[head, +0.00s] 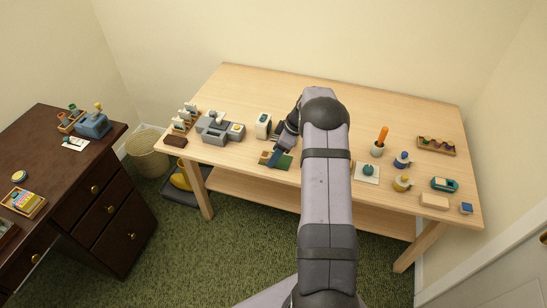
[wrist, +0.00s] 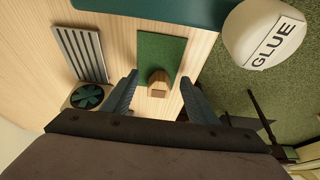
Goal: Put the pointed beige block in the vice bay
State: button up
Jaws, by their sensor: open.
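A small beige block with a peaked, house-like outline (wrist: 159,85) sits at the near end of a green strip (wrist: 160,50) in the wrist view. My gripper (wrist: 161,99) is open, with one blue finger on each side of the block and a visible gap to each. In the head view my gripper (head: 277,154) is low by the table's front edge, beside the green strip (head: 285,163); it partly hides the block there. A grey machine with block-like parts (head: 213,127) stands further left; I cannot tell whether it holds the vice bay.
A white box (head: 262,126) stands behind my gripper. A white glue bottle (wrist: 265,35) is at the wrist view's upper right. On the table (head: 255,82), an orange-topped holder (head: 378,148) and several small items stand at right. The table's back is clear.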

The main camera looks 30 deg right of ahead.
grip_shut()
notch_tip(320, 180, up, 10)
jog(key=b, duration=0.2)
dwell(0.6)
jog(key=shift+a+r, duration=0.1)
jog(key=s+a+r+m+h+p, duration=0.1)
jog(key=s+a+m, duration=0.3)
jog(key=a, duration=0.6)
jog(key=s+a+r+m+t+h+p, duration=0.1)
jog(key=s+a+r+m+h+p, duration=0.1)
jog(key=s+a, duration=0.6)
jog(key=a+r+m+p, duration=0.1)
jog(key=m+p, duration=0.1)
jog(key=m, duration=0.1)
jog(key=shift+a, duration=0.35)
